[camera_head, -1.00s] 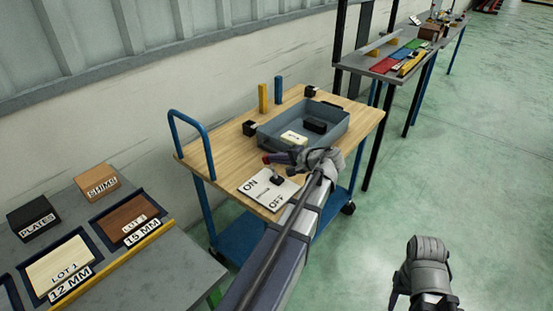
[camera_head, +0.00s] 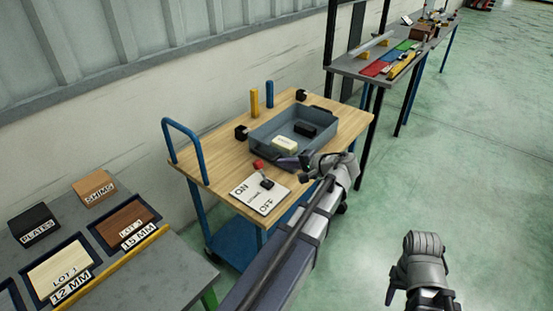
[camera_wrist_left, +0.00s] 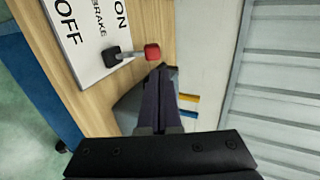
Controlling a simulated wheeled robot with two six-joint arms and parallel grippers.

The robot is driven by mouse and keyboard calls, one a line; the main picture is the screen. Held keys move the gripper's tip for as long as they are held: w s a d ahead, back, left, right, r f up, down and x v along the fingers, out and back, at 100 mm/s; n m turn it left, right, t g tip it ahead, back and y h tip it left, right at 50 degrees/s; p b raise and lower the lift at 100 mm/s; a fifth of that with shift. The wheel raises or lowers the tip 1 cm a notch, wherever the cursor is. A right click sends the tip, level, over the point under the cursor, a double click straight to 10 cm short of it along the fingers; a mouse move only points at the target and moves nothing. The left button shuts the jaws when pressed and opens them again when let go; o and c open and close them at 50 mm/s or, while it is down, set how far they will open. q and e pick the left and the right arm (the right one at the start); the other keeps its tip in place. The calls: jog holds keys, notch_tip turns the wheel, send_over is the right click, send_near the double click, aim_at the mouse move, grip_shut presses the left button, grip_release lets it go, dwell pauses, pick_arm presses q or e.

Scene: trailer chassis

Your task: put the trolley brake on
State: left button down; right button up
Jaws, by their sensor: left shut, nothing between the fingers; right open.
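The white brake plate (camera_head: 247,197), marked ON and OFF, lies on the near side of the wooden trolley top (camera_head: 215,160). Its lever has a black base and a red knob (camera_head: 258,164); the lever leans toward the ON side in the head view. The red knob (camera_wrist_left: 152,51) also shows in the left wrist view, just beyond my fingertips. My left gripper (camera_head: 280,161) is shut and empty, right of the knob and apart from it; its fingers (camera_wrist_left: 158,72) show together in the left wrist view. My right gripper (camera_head: 422,298) is open and empty over the floor.
A grey tray (camera_head: 262,152) with a pale block (camera_head: 285,144) and a black block (camera_head: 305,129) sits just behind the plate. A blue handle (camera_head: 168,130) rises at the trolley's left end. A bench (camera_head: 175,265) stands at the left.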

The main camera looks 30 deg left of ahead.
pick_arm(q)
jog(key=p+v, duration=0.1)
jog(key=v, duration=0.3)
jog(key=shift+d+r+p, duration=0.1)
jog(key=shift+r+p, duration=0.15)
jog(key=shift+p, duration=0.05)
jog(key=s+d+f+m+h, duration=0.1)
jog(key=s+d+f+h, duration=0.2)
jog(key=d, duration=0.6)
jog(key=s+d+f+m+g+h+p, duration=0.1)
jog(key=s+d+f+h, duration=0.2)
jog(key=d, duration=0.7)
jog(key=s+d+f+m+h+p, duration=0.1)
jog(key=s+d+f+h, duration=0.3)
jog(key=s+d, duration=0.6)
jog(key=shift+h, duration=0.9)
